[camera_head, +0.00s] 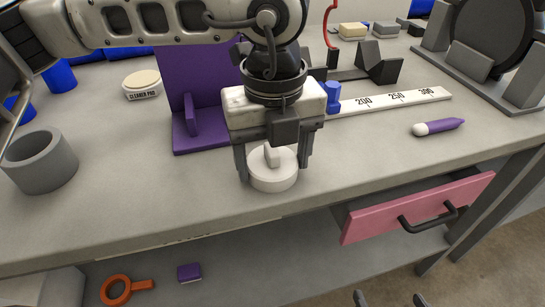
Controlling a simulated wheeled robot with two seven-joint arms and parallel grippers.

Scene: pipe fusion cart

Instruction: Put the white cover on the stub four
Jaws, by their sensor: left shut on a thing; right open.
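The white cover (272,177) is a round white disc with a raised grip on top, near the front of the grey bench. My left gripper (272,163) points down over it and is shut on its raised grip. I cannot tell whether the cover touches the bench or hangs just above it. Two dark fingertips of my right gripper (390,299) show at the bottom edge, apart and empty, below the bench level. No stub marked four can be made out; a grey hollow pipe piece (40,162) stands at the left.
A purple bracket (200,128) stands behind my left gripper. A white ruler (390,102), a purple marker (438,127) and a cleaner pad tin (142,85) lie on the bench (150,205). A pink drawer (418,208) is open below. An orange ring tool (118,290) lies on the lower shelf.

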